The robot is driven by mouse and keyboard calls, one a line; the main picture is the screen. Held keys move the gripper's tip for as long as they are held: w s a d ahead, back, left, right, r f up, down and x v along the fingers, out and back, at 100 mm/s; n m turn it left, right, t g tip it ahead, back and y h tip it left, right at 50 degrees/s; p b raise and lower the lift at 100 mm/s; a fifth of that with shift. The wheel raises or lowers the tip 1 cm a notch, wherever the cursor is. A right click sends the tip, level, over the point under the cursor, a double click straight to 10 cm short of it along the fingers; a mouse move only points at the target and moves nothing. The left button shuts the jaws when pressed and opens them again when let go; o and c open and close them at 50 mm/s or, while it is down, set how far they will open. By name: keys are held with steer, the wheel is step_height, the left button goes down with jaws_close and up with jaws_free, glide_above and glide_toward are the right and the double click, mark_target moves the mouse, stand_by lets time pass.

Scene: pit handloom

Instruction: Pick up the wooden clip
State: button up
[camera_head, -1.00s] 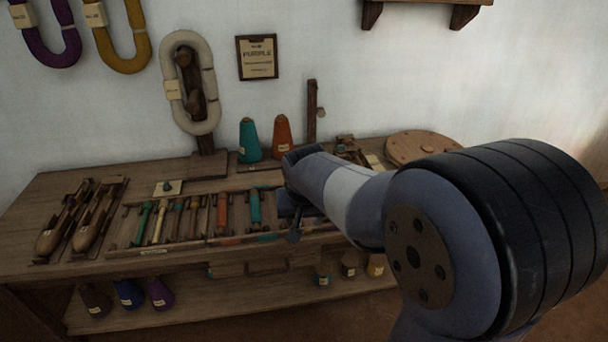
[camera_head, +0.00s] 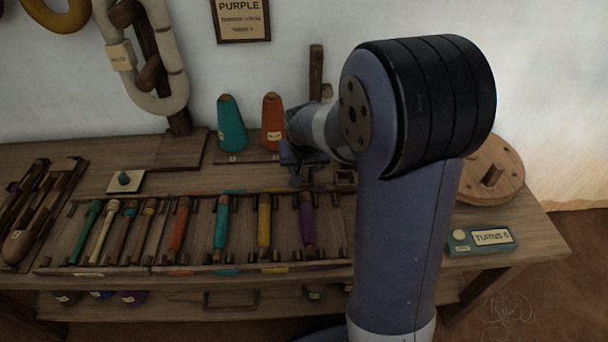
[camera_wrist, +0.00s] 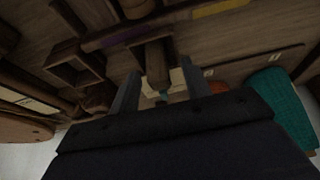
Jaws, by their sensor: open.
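In the wrist view, a small brown wooden piece (camera_wrist: 157,62), which looks like the wooden clip, lies between the two fingers of my gripper (camera_wrist: 160,88). A pale patch shows beside and under it. The fingers are apart, with one on each side, and I see no firm contact. In the head view my gripper (camera_head: 294,178) points down over the bench behind the bobbin rack. There the clip cannot be made out; my gripper and arm cover that spot.
A rack with purple (camera_head: 307,222), yellow (camera_head: 264,222) and teal (camera_head: 221,222) bobbins lies in front. Teal (camera_head: 231,126) and orange (camera_head: 272,122) cones stand close behind at left. A round wooden disc (camera_head: 488,175) and a turns counter (camera_head: 484,241) are at right.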

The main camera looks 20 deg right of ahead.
steer(key=shift+c, duration=0.3)
jaws_close()
step_height(320, 180, up, 10)
steer(key=p, duration=0.2)
steer(key=shift+p, duration=0.35)
